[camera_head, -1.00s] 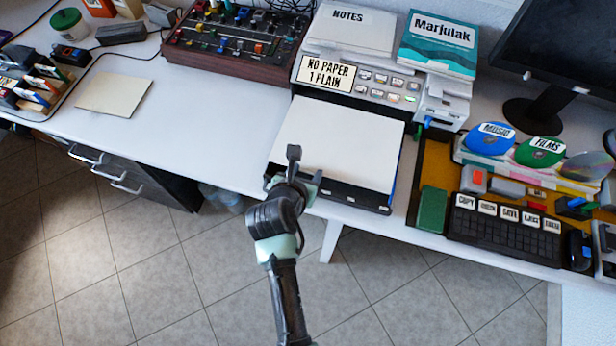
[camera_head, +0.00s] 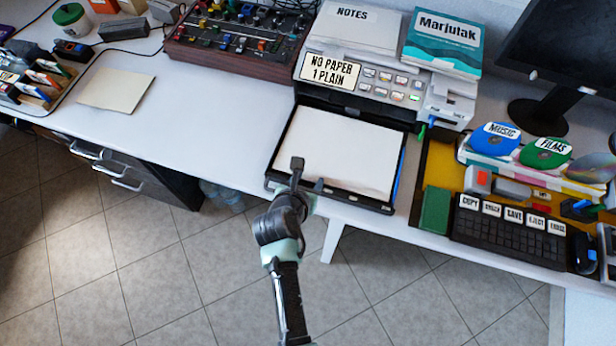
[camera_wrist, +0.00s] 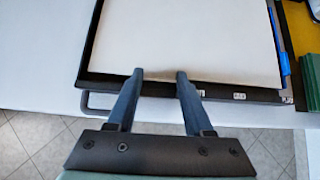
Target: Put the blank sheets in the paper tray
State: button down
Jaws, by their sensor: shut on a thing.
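The white blank sheets (camera_head: 342,150) lie flat within the black paper tray (camera_head: 388,206), which sticks out below the printer. The tray's dark rim shows on the left and front of the sheets. In the wrist view the sheets (camera_wrist: 185,35) fill the top, inside the tray's front wall (camera_wrist: 235,92), with a blue piece at the right. My gripper (camera_head: 308,174) is at the tray's front edge. In the wrist view its fingertips (camera_wrist: 160,74) are at the near edge of the sheets and are shut on them; the exact contact is hard to see.
The printer (camera_head: 375,75) shows "NO PAPER 1 PLAIN". A cream pad (camera_head: 116,90) lies on the desk at left, with clear desk between it and the tray. A green block (camera_head: 435,209) and a keyboard (camera_head: 508,232) are right of the tray. A mixer (camera_head: 240,35) stands behind.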

jog(key=shift+c, duration=1.4)
grip_release()
jog(key=shift+r, duration=0.1)
jog(key=shift+r, duration=0.35)
jog(key=p+v, duration=0.2)
jog(key=v, duration=1)
jog(key=w+a+r+m+t+y, duration=0.1)
jog(key=w+r+m+t, duration=0.3)
jog(key=r, duration=0.7)
jog(key=w+a+r+m+t+y, duration=0.1)
jog(key=w+r+m+t, duration=0.1)
jog(key=w+r+m, duration=0.6)
jog(key=w+r+m+t+y, duration=0.15)
jog(key=r+m, duration=0.25)
jog(key=r, duration=0.9)
jog(key=s+d+r+m+t, duration=0.1)
jog(key=s+r+m+t, duration=0.2)
jog(key=r, duration=0.8)
jog(key=s+d+r+m+t, duration=0.2)
jog(key=s+r+m+t, duration=0.2)
jog(key=r+m, duration=0.4)
jog(key=s+d+r+m+t, duration=0.1)
jog(key=s+r+m+t, duration=0.3)
jog(key=r, duration=0.9)
jog(key=shift+s+d+r+m+h, duration=0.25)
jog(key=shift+s+r+m+h, duration=0.15)
jog(key=shift+s+m, duration=0.4)
